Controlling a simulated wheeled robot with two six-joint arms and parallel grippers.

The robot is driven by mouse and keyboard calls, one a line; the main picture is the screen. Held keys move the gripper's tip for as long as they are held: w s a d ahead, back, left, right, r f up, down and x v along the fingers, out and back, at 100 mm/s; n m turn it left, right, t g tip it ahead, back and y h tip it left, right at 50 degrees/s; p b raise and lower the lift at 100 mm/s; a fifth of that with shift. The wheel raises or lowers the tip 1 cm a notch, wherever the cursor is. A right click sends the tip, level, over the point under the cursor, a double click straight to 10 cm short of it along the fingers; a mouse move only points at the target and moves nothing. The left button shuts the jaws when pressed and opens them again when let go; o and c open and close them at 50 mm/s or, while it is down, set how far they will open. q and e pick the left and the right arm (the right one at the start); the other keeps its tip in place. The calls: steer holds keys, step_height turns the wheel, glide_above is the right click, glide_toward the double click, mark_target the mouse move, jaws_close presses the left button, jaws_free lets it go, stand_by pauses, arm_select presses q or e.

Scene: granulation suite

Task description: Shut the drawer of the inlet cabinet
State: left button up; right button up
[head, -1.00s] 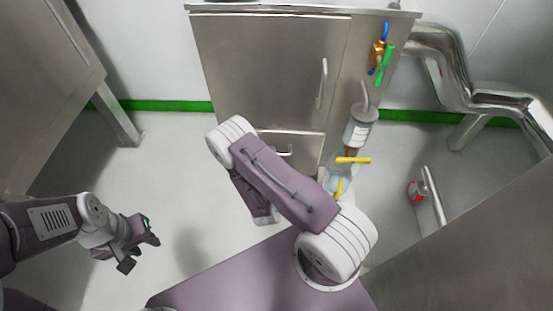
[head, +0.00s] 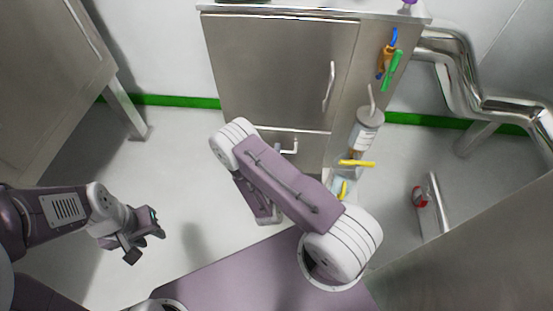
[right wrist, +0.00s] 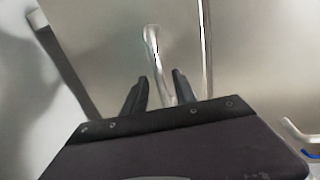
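The inlet cabinet (head: 270,70) is a steel cabinet at the top centre of the head view, with a door above and a drawer (head: 312,150) below it. The drawer front looks close to flush with the cabinet, but my right arm covers part of it, so any small gap is hidden. The drawer's bar handle (head: 289,147) shows just above my arm. In the right wrist view a bar handle (right wrist: 152,45) stands between the parted fingers of my right gripper (right wrist: 158,90); contact cannot be told. My left gripper (head: 145,243) is open and empty over the floor at left.
A bottle-like vessel (head: 367,130) and yellow-handled fittings (head: 357,163) stand at the cabinet's right side. Coloured valves (head: 388,62) are above them. Steel pipes (head: 465,85) run along the right. A steel cabinet (head: 50,60) stands at left. The floor between is clear.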

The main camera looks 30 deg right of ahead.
steer(key=p+v, duration=0.2)
steer(key=v, duration=0.5)
steer(key=shift+d+r, duration=0.1)
